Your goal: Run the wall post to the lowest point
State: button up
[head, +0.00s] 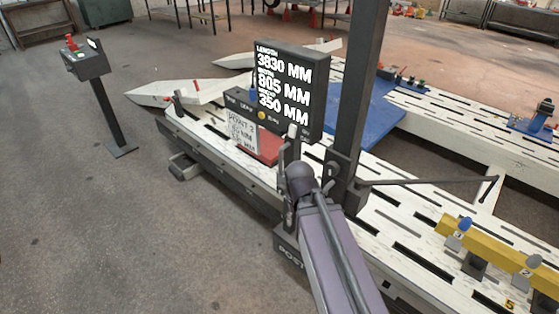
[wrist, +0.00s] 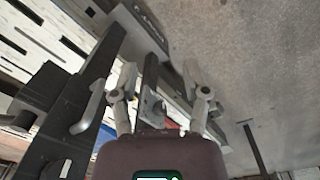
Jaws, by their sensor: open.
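The wall post (head: 360,100) is a tall dark column standing on the white slotted bench; its top runs out of the head view. A dark base marked POST (head: 290,252) sits at the bench's near edge. A dark display (head: 290,85) beside the post reads length 3830 mm, width 805 mm and a third value of 350 mm. My gripper (head: 291,160) is left of the post, in front of the display. In the wrist view my gripper (wrist: 160,88) is open, with a dark upright bar between its fingers; contact cannot be told. A pale curved handle (wrist: 95,108) shows left of it.
A small panel with buttons (head: 262,114) and a white sign (head: 243,131) stand below the display. A control pedestal (head: 90,68) is at the left. A thin rod (head: 430,181) reaches right from the post. A yellow beam (head: 500,255) lies at right.

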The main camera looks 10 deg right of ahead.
jog(key=w+f+n+t+h+b, duration=0.1)
jog(key=w+f+n+h+b, duration=0.1)
jog(key=w+n+h+b, duration=0.4)
jog(key=w+f+n+t+h+b, duration=0.1)
jog(key=w+f+n+h+b, duration=0.2)
jog(key=w+n+b, duration=0.4)
jog(key=w+a+r+n+t+h+b, duration=0.5)
jog(key=w+a+n+h, duration=0.2)
jog(key=a, duration=0.5)
jog(key=w+n, duration=0.2)
jog(key=w, duration=0.1)
jog(key=shift+n, duration=0.3)
send_over(281, 172)
jog(key=shift+w, duration=0.4)
